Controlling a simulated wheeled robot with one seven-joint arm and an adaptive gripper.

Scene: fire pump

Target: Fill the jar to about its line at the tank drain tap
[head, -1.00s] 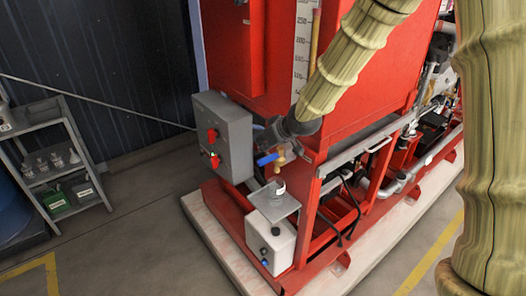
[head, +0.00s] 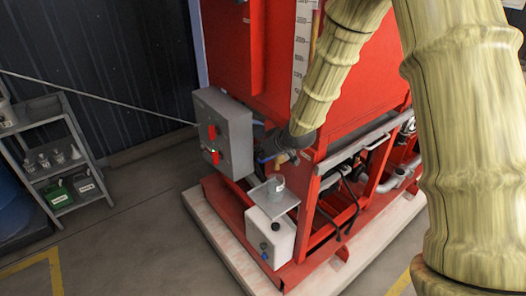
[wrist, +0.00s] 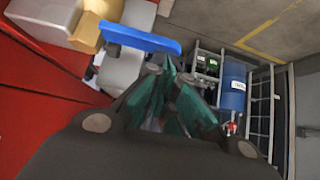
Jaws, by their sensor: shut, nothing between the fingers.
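The jar (head: 277,184), small and clear, stands upright on a small metal shelf (head: 291,202) under the tank's drain tap. Its line and liquid level are too small to make out. The tap's blue lever (head: 262,157) shows just left of my gripper (head: 284,156), which hides most of the tap body. In the wrist view, the blue lever (wrist: 140,38) and brass tap body (wrist: 86,32) lie beyond and left of my gripper (wrist: 172,82). My fingers are shut and empty, close to the lever; I cannot tell whether they touch it.
The red tank (head: 350,85) stands behind the tap. A grey control box (head: 228,128) with red switches is at its left. A white container (head: 270,238) sits under the shelf. A grey rack (head: 65,150) with bottles and cans stands at left. The floor between is clear.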

